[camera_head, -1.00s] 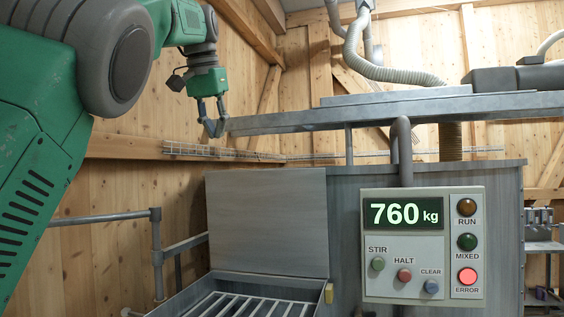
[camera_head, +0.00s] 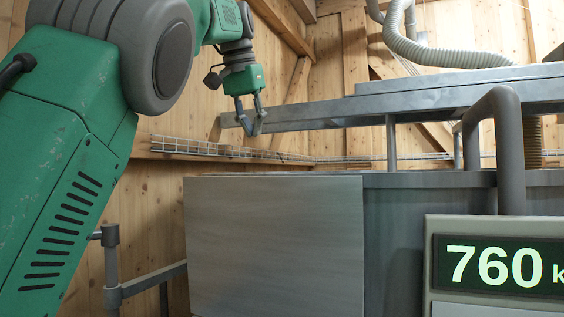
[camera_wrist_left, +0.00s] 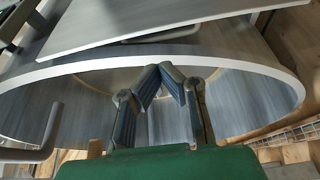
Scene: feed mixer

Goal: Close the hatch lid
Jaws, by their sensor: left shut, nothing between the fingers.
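The hatch lid (camera_head: 275,245) is a flat grey metal panel. It stands upright, open, at the left end of the grey mixer in the head view. Its lower edge and the hatch opening are out of frame. My left gripper (camera_head: 254,130) is above the lid in the picture, beside the end of a long grey beam, and does not appear to hold the lid. In the wrist view the left gripper (camera_wrist_left: 162,70) has its fingertips together with nothing between them, in front of a pale curved rim (camera_wrist_left: 235,63). Whether it touches that rim is unclear. My right gripper is out of view.
The grey beam (camera_head: 330,113) crosses above the mixer. A bent grey pipe (camera_head: 510,145) and a control panel (camera_head: 432,270) reading 760 stand at the right. A grey railing (camera_head: 112,265) is at the lower left. A wire tray (camera_head: 215,149) runs along the wooden wall.

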